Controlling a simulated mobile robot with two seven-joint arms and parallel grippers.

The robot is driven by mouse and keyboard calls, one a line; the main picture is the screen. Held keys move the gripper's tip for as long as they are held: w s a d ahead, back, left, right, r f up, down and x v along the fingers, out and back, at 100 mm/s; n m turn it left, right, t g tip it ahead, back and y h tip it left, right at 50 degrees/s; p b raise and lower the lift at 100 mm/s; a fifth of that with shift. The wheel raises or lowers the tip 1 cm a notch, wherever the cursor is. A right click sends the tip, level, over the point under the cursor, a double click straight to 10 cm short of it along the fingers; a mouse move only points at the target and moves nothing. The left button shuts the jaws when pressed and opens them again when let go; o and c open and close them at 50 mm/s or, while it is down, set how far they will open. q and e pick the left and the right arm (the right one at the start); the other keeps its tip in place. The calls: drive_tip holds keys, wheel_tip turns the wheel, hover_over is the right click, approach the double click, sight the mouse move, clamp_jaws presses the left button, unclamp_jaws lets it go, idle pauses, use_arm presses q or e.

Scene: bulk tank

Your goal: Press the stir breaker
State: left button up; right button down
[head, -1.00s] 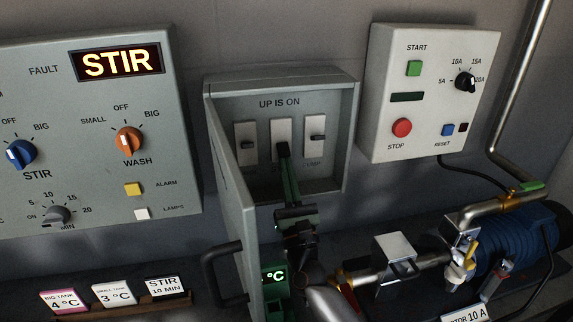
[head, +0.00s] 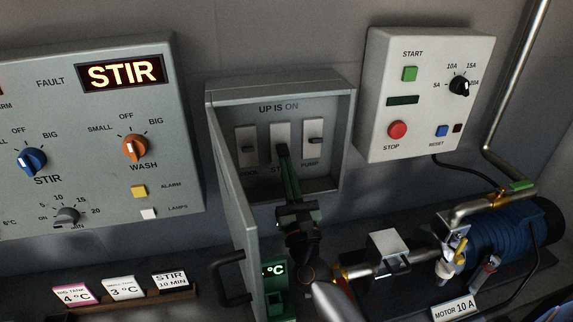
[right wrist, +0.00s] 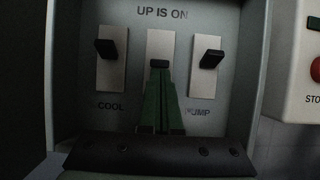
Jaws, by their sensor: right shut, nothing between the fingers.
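The stir breaker (head: 280,132) is the middle one of three in the open grey breaker box, under "UP IS ON". Its pale plate (right wrist: 160,43) also shows in the right wrist view. My right gripper (head: 283,153) is shut and empty, with its green fingers in front of the lower part of this plate. In the right wrist view its fingertips (right wrist: 159,72) are at the dark lever of the stir breaker; I cannot tell whether they touch. The fingers hide most of the "STIR" label. My left gripper is not in view.
The cool breaker (right wrist: 110,70) is left and the pump breaker (right wrist: 209,75) right of the fingers, both close. The box door (head: 234,205) stands open at the left. A start/stop box (head: 385,75) hangs at the right. The left panel's display (head: 122,74) reads "STIR".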

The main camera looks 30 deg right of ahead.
drive_tip(key=shift+s+r, duration=0.2)
drive_tip(key=shift+r, duration=0.15)
drive_tip(key=shift+s+a+f, duration=0.1)
drive_tip(key=shift+s+f, duration=0.15)
drive_tip(key=shift+s, duration=0.05)
drive_tip(key=b+v, duration=0.4)
drive_tip(key=v, duration=0.7)
drive_tip(key=shift+s+b, duration=0.3)
drive_tip(key=shift+s, duration=0.05)
drive_tip(key=shift+a+f, duration=0.1)
drive_tip(key=shift+f, duration=0.05)
